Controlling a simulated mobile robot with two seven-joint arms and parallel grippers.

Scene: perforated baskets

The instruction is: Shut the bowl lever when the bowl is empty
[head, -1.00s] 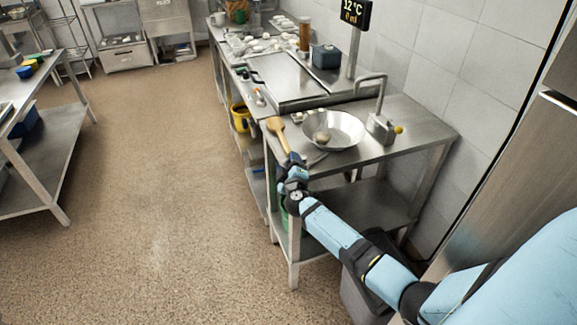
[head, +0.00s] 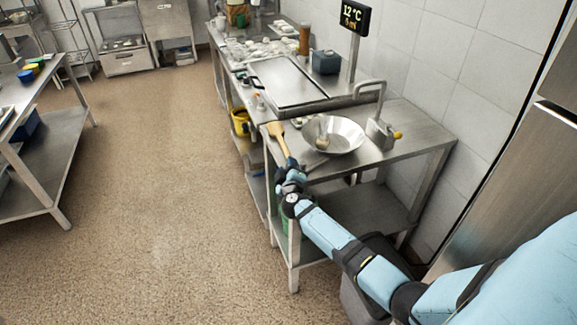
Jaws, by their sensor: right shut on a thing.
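A shallow, wide metal bowl (head: 347,132) sits on the steel table at the right. A small pale thing (head: 322,141) shows in its left part; I cannot tell what it is. A metal fixture with a curved arm and a yellow knob (head: 397,134) stands just right of the bowl; it may be the bowl lever, and its setting is unclear. My right gripper (head: 289,167) is at the table's left edge, lower left of the bowl. It is shut on a wooden spatula (head: 276,133), whose broad end points up and away. My left gripper is out of view.
A lidded steel unit (head: 290,82) stands behind the bowl. A display on a post (head: 354,17) reads 12 °C; its lower line is hard to read. A yellow bucket (head: 240,121) is under the counter.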

